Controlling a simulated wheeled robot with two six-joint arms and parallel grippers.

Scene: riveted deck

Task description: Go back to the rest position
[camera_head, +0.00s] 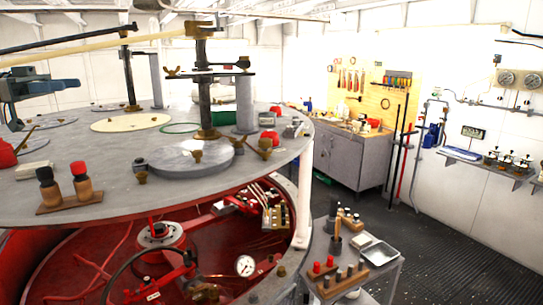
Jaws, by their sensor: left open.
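My left gripper (50,88), blue-grey, shows at the left edge of the head view, raised above the round grey table (100,205). It is open, and I see nothing between its jaws. It is apart from the tabletop. My right gripper is not in view.
On the tabletop are a wooden block with dark and red-topped pegs (65,190), a round plate (190,158) and upright posts. Red machinery (160,250) lies below. A small side table (385,275) stands at right. Dark floor (450,240) is clear before the workbench (350,160).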

